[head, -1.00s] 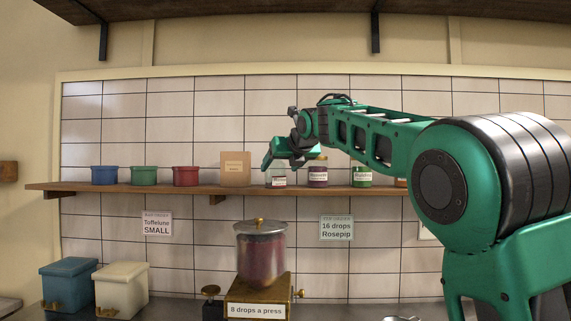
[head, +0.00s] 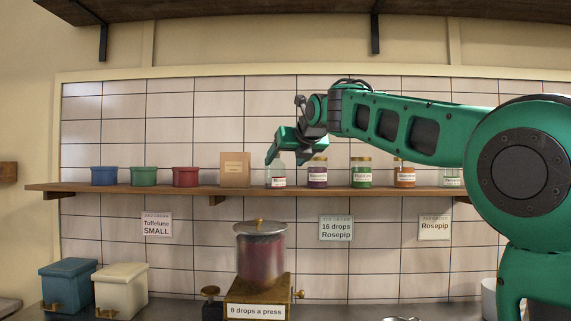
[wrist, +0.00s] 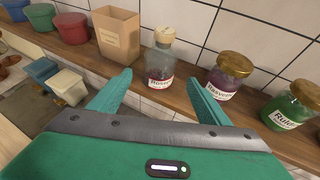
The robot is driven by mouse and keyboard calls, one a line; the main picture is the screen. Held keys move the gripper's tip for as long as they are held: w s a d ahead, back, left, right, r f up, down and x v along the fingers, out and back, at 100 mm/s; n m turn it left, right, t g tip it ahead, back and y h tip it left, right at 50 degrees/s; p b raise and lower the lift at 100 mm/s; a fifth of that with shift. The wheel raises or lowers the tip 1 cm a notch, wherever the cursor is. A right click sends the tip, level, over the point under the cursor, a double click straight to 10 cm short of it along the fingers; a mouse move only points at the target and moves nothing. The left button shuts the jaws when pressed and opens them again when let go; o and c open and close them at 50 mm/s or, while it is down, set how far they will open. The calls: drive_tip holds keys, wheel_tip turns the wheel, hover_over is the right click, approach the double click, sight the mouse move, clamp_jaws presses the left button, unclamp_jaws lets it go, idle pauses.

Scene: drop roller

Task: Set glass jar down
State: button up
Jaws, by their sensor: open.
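The glass jar (head: 276,176) stands upright on the wooden wall shelf, between a brown box and a purple jar. It is clear with a pale stopper, a white label and a little dark red content, and it also shows in the wrist view (wrist: 160,65). My gripper (wrist: 160,82) is open and empty, with its fingers apart on the near side of the jar. In the head view my gripper (head: 284,158) overlaps the jar's upper part, so the stopper is hidden there. The wrist view shows a gap between fingers and jar.
The shelf (head: 130,188) also holds the brown box (head: 235,168), a purple jar (head: 317,175), a green jar (head: 361,176), an orange jar (head: 404,176) and blue, green and red tubs to the left. Below stands a dispenser (head: 261,262) labelled drops a press.

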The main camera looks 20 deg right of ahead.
drive_tip(key=shift+s, duration=0.1)
idle(0.3)
